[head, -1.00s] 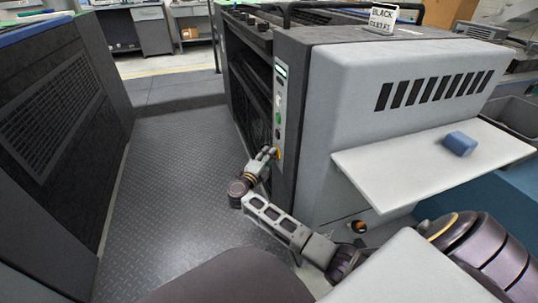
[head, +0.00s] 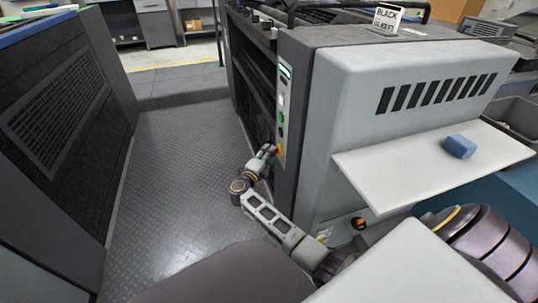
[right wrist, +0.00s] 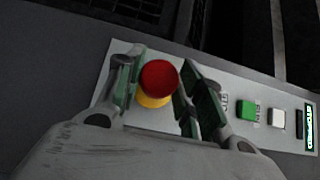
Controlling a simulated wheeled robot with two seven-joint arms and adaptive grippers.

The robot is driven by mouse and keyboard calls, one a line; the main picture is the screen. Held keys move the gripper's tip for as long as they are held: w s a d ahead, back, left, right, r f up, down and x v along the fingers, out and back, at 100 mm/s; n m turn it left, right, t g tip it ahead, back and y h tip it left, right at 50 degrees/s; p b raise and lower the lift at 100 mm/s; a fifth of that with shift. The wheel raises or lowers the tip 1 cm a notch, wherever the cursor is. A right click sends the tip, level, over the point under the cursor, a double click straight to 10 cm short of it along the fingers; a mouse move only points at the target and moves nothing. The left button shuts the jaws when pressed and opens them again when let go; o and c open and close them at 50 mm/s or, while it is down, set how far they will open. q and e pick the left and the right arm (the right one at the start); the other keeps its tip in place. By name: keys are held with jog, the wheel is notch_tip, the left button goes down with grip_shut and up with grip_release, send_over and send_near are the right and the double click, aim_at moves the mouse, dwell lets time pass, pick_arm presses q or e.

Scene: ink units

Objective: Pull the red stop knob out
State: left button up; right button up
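The red stop knob (right wrist: 160,78) is a round red cap over a yellow base (right wrist: 153,100), on the light control strip of the grey machine. It also shows small in the head view (head: 278,149), beside my fingertips. My right gripper (right wrist: 160,88) is open, with one finger on each side of the knob. The gaps are narrow, and I see no clear grip on the cap. The right gripper also shows in the head view (head: 267,150), in front of the strip. My left gripper is not in view.
A green button (right wrist: 245,108), a white button (right wrist: 277,118) and a small lit display (right wrist: 309,124) sit along the strip. A white shelf (head: 390,172) with a blue block (head: 459,146) juts from the machine. The patterned floor (head: 180,190) to the left is clear.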

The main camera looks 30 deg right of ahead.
jog(key=o, duration=0.4)
jog(key=shift+w+a+r, duration=0.15)
jog(key=shift+a, duration=0.15)
jog(key=shift+d, duration=0.1)
jog(key=shift+s, duration=0.2)
jog(key=v, duration=0.7)
jog(key=shift+a, duration=0.25)
